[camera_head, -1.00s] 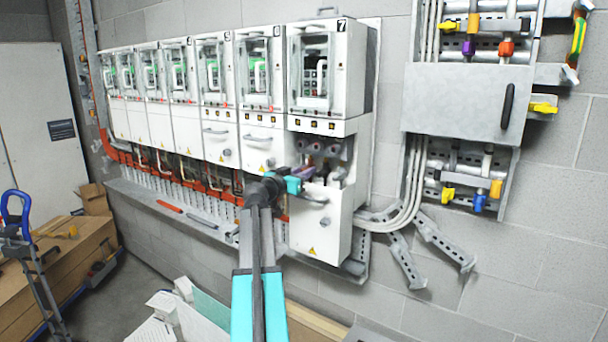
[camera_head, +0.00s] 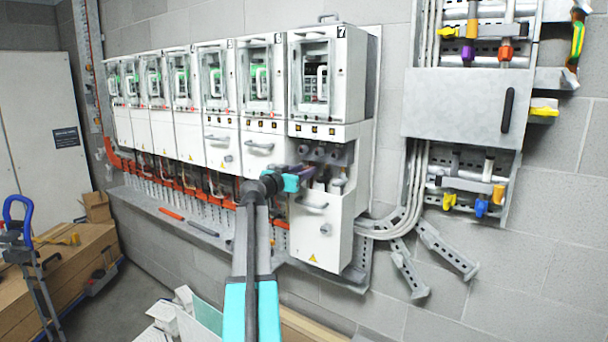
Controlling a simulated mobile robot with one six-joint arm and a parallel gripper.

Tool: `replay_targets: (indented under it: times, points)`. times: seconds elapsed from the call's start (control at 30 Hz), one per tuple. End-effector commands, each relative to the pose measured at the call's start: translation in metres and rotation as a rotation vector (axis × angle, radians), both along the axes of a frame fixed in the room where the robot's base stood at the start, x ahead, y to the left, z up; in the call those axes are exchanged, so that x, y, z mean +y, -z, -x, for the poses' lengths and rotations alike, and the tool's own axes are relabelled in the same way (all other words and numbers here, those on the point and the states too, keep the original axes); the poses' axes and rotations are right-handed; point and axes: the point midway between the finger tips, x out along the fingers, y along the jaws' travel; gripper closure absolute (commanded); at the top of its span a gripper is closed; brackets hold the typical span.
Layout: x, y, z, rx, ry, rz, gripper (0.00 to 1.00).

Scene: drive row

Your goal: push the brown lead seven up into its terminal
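Drive seven (camera_head: 328,75) is the rightmost and nearest unit in the row on the wall. Its lower cover (camera_head: 318,232) hangs below, and the terminal area (camera_head: 322,153) above it is exposed, with several grey round parts. My gripper (camera_head: 302,178) is at the left side of this opening, its teal fingers pointing right. A small purplish-brown piece (camera_head: 308,173) shows at the fingertips; I cannot tell whether it is the brown lead or whether the fingers are closed on it. The lead's lower run is hidden.
Several more drives (camera_head: 180,95) run off to the left, with orange cables below them. A grey box (camera_head: 463,101) and cable rails are on the right wall. Loose slotted brackets (camera_head: 446,250) stick out below. Cartons (camera_head: 75,265) and a blue-handled trolley (camera_head: 18,213) stand at the lower left.

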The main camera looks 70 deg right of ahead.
Motion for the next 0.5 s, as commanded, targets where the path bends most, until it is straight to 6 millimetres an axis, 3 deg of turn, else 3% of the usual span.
replay_targets:
  times: [0.5]
  points:
    - [0.0082,0.0013,0.0011,0.0,0.006,0.0,0.64]
